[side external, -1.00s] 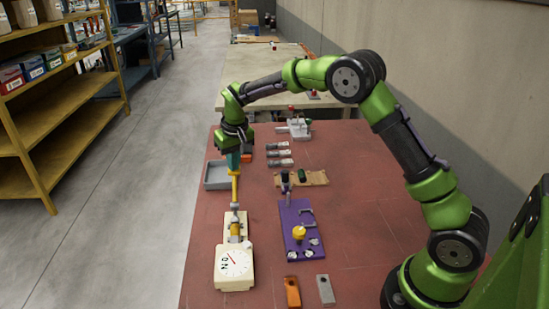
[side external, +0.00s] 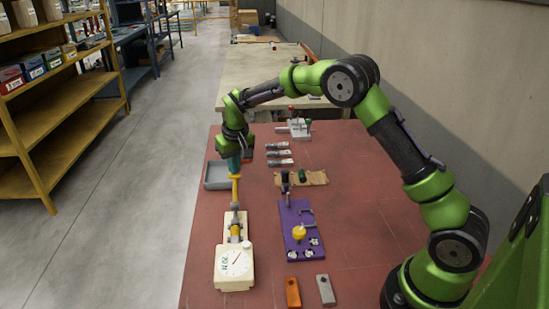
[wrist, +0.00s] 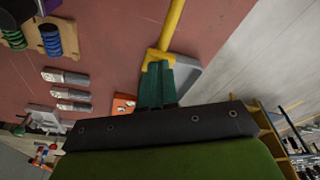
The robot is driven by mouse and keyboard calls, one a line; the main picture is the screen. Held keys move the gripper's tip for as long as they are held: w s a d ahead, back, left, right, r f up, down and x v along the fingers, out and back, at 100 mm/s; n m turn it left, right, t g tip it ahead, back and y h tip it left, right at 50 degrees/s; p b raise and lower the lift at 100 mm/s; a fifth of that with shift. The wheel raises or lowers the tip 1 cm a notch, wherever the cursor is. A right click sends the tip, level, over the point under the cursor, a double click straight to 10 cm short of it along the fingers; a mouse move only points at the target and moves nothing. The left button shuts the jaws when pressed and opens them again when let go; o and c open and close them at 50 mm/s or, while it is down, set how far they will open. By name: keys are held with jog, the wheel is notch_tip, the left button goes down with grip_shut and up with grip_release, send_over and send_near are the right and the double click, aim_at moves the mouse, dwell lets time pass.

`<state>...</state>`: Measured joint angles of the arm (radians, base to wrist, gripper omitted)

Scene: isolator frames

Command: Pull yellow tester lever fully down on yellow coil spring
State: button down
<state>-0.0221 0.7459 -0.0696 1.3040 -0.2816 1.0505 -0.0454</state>
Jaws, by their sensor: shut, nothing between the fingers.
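The cream spring tester (side external: 234,268) with a round dial stands at the front left of the red table. Its yellow lever (side external: 235,190) extends from the tester toward the far side; it also shows in the wrist view (wrist: 172,25). The yellow coil spring (side external: 236,230) sits in the tester behind the dial, partly hidden by the mechanism. My gripper (side external: 234,166) is at the lever's far end. In the wrist view its teal fingers (wrist: 160,72) are closed together against the yellow lever end, with nothing visible between them.
A grey tray (side external: 215,184) lies beside the lever end. A purple fixture (side external: 296,225) with a yellow knob stands right of the tester. Orange (side external: 292,291) and grey (side external: 325,289) blocks lie in front. A wooden board (side external: 314,180) and several grey parts (side external: 279,154) are behind.

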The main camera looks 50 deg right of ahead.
jog(key=shift+f, duration=0.15)
jog(key=shift+w+d+f, duration=0.15)
jog(key=shift+f, duration=0.75)
dwell(0.4)
notch_tip(320, 180, up, 10)
jog(key=s+a, duration=0.1)
jog(key=shift+s+a+r, duration=0.2)
jog(key=shift+s+a, duration=0.05)
jog(key=shift+a, duration=0.1)
dwell(0.8)
